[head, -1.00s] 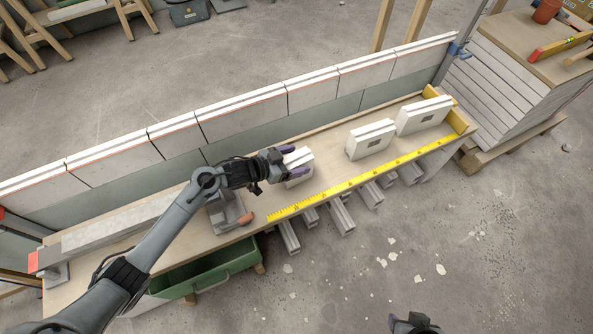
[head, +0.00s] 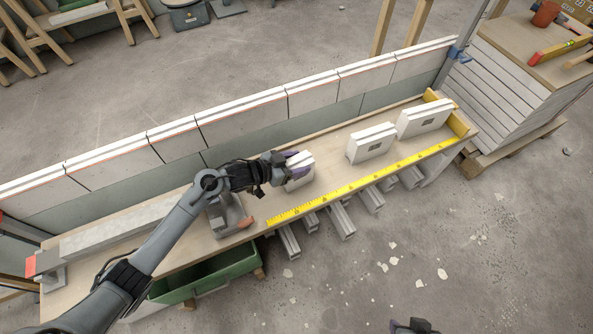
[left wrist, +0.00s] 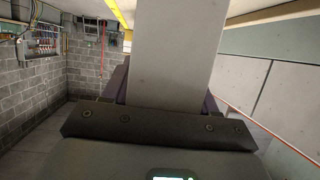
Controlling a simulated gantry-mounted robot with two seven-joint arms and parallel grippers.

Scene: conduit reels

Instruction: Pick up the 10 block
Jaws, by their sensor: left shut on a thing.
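Three pale blocks are on the wooden bench. The leftmost and smallest block (head: 299,183) is in the jaws of my left gripper (head: 297,164). In the left wrist view the held block (left wrist: 172,60) fills the space between the dark fingers. It is at bench level, and I cannot tell if it touches the bench. A middle block (head: 371,144) and a longer right block (head: 424,119) stand farther right. The numbers on their labels are too small to read. My right gripper (head: 414,326) is partly cut off at the bottom edge, empty space around it.
A yellow measuring strip (head: 350,188) runs along the bench's front edge. A row of pale panels (head: 240,117) walls the back. Grey conduit lengths (head: 342,221) stick out below the front. A green drawer (head: 205,275) is open at left.

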